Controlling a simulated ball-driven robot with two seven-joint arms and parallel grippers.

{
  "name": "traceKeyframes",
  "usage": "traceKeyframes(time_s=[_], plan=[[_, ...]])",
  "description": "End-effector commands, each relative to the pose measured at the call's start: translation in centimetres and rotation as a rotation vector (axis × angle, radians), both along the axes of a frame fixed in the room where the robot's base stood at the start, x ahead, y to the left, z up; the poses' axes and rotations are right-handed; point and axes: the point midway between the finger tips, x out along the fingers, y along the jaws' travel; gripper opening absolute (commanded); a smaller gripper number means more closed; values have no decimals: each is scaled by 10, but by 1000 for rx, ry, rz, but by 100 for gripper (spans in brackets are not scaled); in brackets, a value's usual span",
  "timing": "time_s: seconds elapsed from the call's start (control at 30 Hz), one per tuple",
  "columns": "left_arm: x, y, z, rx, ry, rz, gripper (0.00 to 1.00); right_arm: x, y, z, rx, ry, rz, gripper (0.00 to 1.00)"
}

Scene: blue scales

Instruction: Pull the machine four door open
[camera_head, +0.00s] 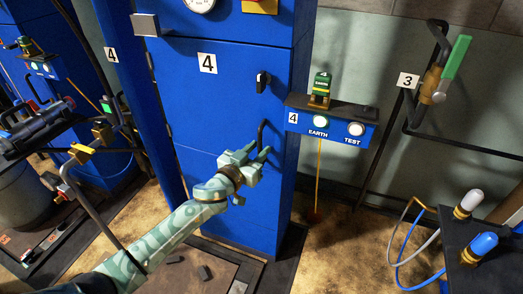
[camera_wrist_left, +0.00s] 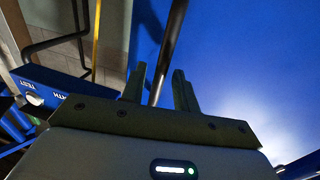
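The blue machine four (camera_head: 225,100) stands in the middle of the head view, with a white "4" label on its front. Its door looks shut, flush with the cabinet. A dark vertical bar handle (camera_head: 261,134) is on the right side of the door, partly hidden by my gripper. My left gripper (camera_head: 257,153) is at the handle's lower part. In the left wrist view the handle bar (camera_wrist_left: 168,45) runs between the two open fingers (camera_wrist_left: 159,85), with a gap visible on the right; contact cannot be told. My right gripper is out of view.
A black latch (camera_head: 262,81) sits above the handle. A shelf box (camera_head: 330,121) with EARTH and TEST lights juts out right of the machine. Pipes and a green lever (camera_head: 453,70) are at the far right, with a dark bench (camera_head: 480,240) below.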

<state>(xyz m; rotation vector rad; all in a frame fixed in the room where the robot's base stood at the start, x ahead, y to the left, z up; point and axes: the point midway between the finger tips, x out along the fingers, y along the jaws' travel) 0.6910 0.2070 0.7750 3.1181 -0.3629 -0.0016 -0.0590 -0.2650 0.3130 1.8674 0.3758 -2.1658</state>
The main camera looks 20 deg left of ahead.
Motion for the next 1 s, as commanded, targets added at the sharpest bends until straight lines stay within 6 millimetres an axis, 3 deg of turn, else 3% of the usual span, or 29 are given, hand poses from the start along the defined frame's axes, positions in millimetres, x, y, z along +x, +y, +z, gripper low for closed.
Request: traceKeyframes(time_s=[0.17,0.43,0.47,0.57,1.0], plan=[[15,-3,-1,0,1,1,30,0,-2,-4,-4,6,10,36],[17,-4,1,0,0,0,30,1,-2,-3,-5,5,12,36],[16,-4,1,0,0,0,28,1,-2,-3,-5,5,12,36],[16,-4,1,0,0,0,0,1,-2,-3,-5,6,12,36],[6,-2,1,2,0,-26,0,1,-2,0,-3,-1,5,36]])
